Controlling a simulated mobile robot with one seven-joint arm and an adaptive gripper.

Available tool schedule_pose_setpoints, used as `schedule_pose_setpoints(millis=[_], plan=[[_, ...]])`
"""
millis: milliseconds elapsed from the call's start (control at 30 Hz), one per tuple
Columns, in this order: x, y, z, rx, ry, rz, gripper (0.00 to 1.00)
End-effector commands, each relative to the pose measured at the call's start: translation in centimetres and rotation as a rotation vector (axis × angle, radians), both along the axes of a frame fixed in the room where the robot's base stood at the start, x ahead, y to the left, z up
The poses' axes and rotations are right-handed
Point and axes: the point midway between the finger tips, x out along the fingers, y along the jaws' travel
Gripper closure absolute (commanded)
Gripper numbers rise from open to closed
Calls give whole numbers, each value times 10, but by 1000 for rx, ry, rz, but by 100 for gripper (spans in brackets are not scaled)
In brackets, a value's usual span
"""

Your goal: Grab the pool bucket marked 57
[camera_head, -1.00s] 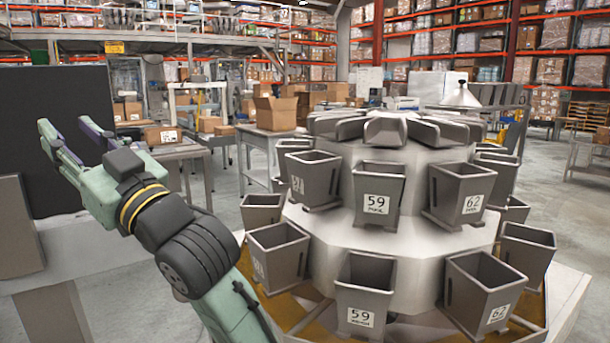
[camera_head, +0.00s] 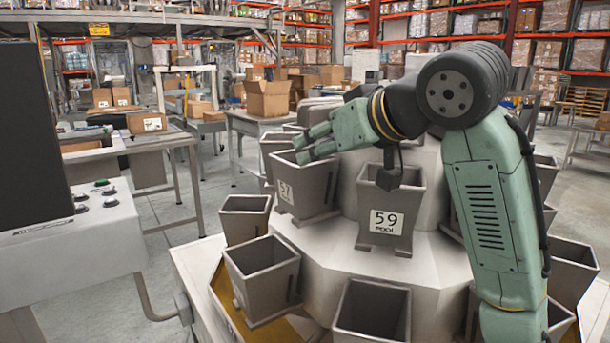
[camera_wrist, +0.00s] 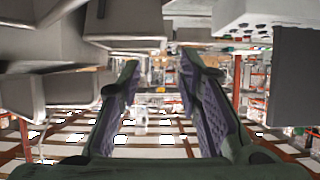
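The grey pool bucket marked 57 (camera_head: 312,188) hangs in the upper ring of the weigher, left of the pool bucket marked 59 (camera_head: 386,222). Its label faces left and the small word under the number is hard to read. My gripper (camera_head: 299,150) is at the height of the bucket's upper rim, fingers pointing left across its mouth or behind it; I cannot tell which. In the wrist view my gripper (camera_wrist: 158,62) has its two purple-padded fingers apart with nothing held between them.
Lower-ring buckets (camera_head: 262,283) stand below. In the wrist view, grey bucket-like shapes (camera_wrist: 125,22) lie close at upper left. A table (camera_head: 262,122) holds cartons behind.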

Motion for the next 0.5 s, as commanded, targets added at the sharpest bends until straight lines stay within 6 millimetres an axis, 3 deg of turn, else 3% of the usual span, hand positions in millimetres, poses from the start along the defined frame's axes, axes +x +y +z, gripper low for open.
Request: schedule_pose_setpoints(millis=[200,500], plan=[[26,18,-14,-1,1,2,68],[47,33,-27,0,1,3,68]])
